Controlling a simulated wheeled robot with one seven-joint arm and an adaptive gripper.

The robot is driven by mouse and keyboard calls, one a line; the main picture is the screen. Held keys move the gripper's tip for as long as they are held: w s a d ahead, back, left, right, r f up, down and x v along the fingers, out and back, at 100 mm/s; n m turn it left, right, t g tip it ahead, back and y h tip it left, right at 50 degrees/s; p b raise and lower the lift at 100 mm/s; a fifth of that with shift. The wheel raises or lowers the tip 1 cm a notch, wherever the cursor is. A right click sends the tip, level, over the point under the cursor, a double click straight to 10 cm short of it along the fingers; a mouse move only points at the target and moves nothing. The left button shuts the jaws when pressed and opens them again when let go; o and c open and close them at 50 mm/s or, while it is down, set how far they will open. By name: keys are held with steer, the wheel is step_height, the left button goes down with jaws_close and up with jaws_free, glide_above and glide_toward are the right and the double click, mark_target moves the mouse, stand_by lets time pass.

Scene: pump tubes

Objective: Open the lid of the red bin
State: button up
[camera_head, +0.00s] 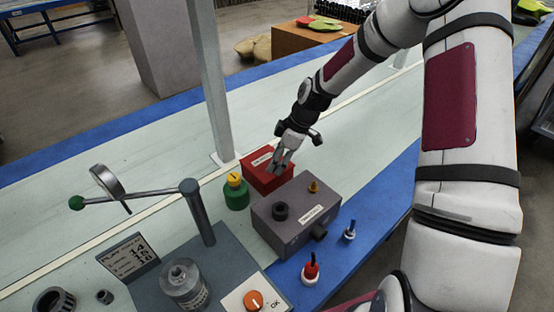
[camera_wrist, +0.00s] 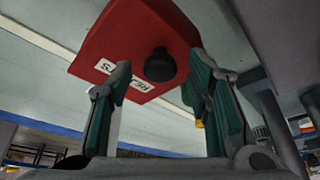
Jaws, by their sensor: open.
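The red bin (camera_head: 258,170) stands on the pale bench, behind the grey box, with a white label on its top. In the wrist view its red lid (camera_wrist: 137,40) shows with a black round knob (camera_wrist: 160,65) and a white label reading "REJ...S". The lid looks closed in the head view. My gripper (camera_head: 281,158) is right over the bin, pointing down at it. In the wrist view my gripper (camera_wrist: 165,85) is open, its two green-padded fingers on either side of the knob. The knob lies between the fingers, with gaps to both; I cannot tell the exact depth.
A grey box (camera_head: 268,233) with knobs stands close in front of the bin. A green jar (camera_head: 236,195) with a yellow cap is just left. A grey post (camera_head: 206,75) rises behind. A lever stand (camera_head: 200,220) is at front left. The bench's far left is clear.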

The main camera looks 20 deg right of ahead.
jaws_close()
